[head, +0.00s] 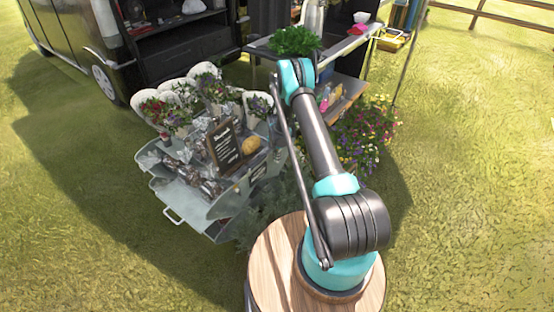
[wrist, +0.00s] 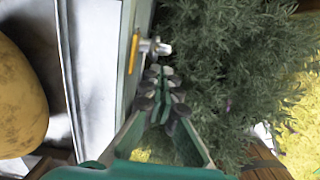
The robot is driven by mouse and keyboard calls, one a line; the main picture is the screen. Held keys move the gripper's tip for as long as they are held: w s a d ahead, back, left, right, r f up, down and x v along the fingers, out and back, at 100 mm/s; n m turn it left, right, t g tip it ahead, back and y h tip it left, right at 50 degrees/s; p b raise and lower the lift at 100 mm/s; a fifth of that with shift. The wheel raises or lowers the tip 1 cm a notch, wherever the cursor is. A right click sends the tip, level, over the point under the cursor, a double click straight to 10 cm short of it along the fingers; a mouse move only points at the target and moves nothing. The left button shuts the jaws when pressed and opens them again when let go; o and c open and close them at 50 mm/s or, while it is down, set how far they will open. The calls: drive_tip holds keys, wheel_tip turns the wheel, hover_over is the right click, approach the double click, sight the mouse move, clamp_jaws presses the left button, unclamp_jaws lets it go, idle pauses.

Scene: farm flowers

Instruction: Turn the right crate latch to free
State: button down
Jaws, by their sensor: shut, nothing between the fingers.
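In the wrist view, a small latch (wrist: 152,46) with a silver knob and an orange lever (wrist: 133,54) is mounted on the edge of a grey metal crate panel (wrist: 104,75). The orange lever runs nearly along the panel edge. My gripper (wrist: 160,73) is shut and empty, its dark-padded fingertips just below the latch in the picture. I cannot tell whether they touch it. In the head view, the grey metal flower stand (head: 226,206) is left of my arm. My gripper is hidden there, and the latch cannot be made out.
Dense green foliage (wrist: 215,75) fills the space right of my fingers. A large yellow rounded object (wrist: 18,105) is at the left of the wrist view. In the head view, a chalkboard sign (head: 224,146) and bouquets (head: 172,112) crowd the stand. Open grass (head: 470,180) lies right.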

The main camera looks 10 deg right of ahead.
drive_tip(key=shift+r, duration=0.2)
